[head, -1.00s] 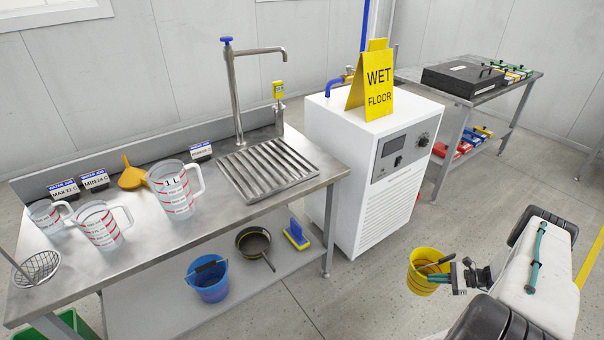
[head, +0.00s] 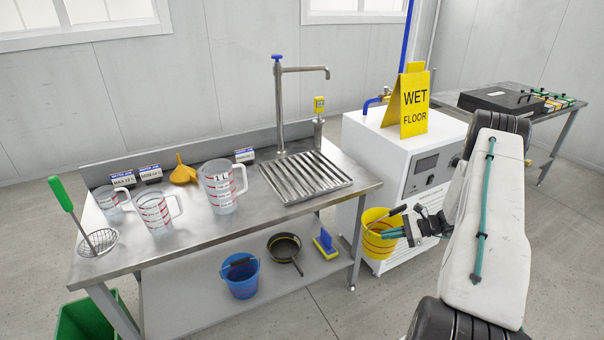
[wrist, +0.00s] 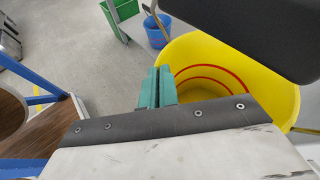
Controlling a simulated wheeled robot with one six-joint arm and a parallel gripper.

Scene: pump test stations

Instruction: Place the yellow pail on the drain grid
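The yellow pail (head: 376,246) hangs upright in the air right of the steel bench, in front of the white machine. My gripper (head: 398,232) is at the pail's right side, shut on its wall near the rim. In the wrist view the teal fingers (wrist: 158,88) are close together at the edge of the yellow pail (wrist: 272,88), which shows red lines inside; a dark part hides some of its rim. The drain grid (head: 306,178) is a slatted steel rack on the bench's right end, under the tap. It is empty.
Measuring jugs (head: 222,190) and a strainer (head: 97,243) stand on the bench (head: 265,222), left of the grid. A tap (head: 280,110) rises behind the grid. The white machine (head: 395,150) carries a wet floor sign (head: 413,105). A blue pail (head: 241,278) sits on the lower shelf.

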